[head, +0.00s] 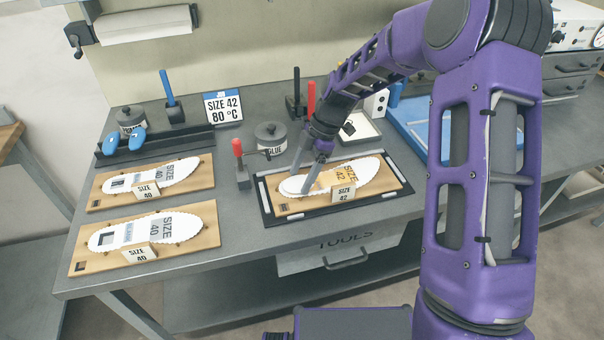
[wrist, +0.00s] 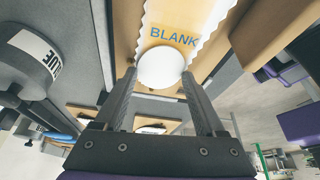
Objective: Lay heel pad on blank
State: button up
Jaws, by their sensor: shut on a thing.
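My gripper (head: 293,191) reaches down over the heel end of the size 42 blank. Its two fingers are shut on the heel pad, a smooth white rounded piece (wrist: 163,68) between the fingertips in the wrist view. The blank (head: 361,169) is white-edged and lies on a wooden board in a dark-framed fixture. In the wrist view, the word BLANK shows in blue on its tan face (wrist: 172,18), just beyond the pad. The pad overlaps the blank there; whether it touches it or hovers I cannot tell. The fingers partly hide the heel end in the head view.
A SIZE 42 block (head: 343,192) stands on the board's front edge. A glue pot (head: 270,137) and a red-handled clamp (head: 239,160) stand close on the left. Two boards with size 40 insoles (head: 160,177) lie further left. A blue tray (head: 418,120) lies to the right.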

jog(key=shift+f, duration=0.2)
jog(key=o, duration=1.3)
jog(key=shift+c, duration=0.2)
jog(key=v, duration=1.2)
jog(key=shift+r+p, duration=0.2)
jog(key=shift+p, duration=0.15)
jog(key=shift+w, duration=0.1)
